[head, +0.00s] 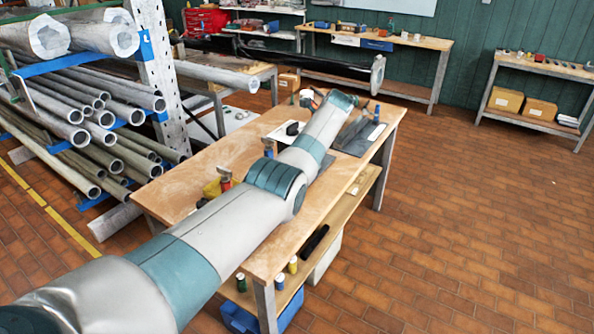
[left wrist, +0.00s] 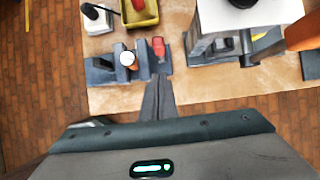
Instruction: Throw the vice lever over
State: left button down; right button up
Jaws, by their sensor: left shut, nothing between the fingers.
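My left arm reaches across the wooden workbench (head: 190,180) in the head view and hides its own gripper there. In the left wrist view my left gripper (left wrist: 160,79) is shut and empty, its dark fingers pointing at a dark grey block with a red-topped piece (left wrist: 158,47). An orange bar (left wrist: 303,32), possibly the vice lever, rises at the right edge, beside a pale boxy body and grey metal parts (left wrist: 205,50); I cannot tell for sure which part is the vice. The bar stands well to the right of the fingers. My right gripper is not in view.
A yellow bin (left wrist: 140,12) lies near the block. A pipe rack (head: 150,60) stands left of the bench. A dark mat (head: 355,137) lies toward the bench's far end. Other benches (head: 400,42) line the back wall. The brick floor (head: 470,200) at right is clear.

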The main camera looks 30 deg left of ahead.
pick_arm(q)
jog(key=v, duration=0.3)
jog(key=shift+a+r+b, duration=0.15)
jog(key=shift+r+b, duration=0.05)
jog(key=shift+b, duration=0.15)
dwell(0.4)
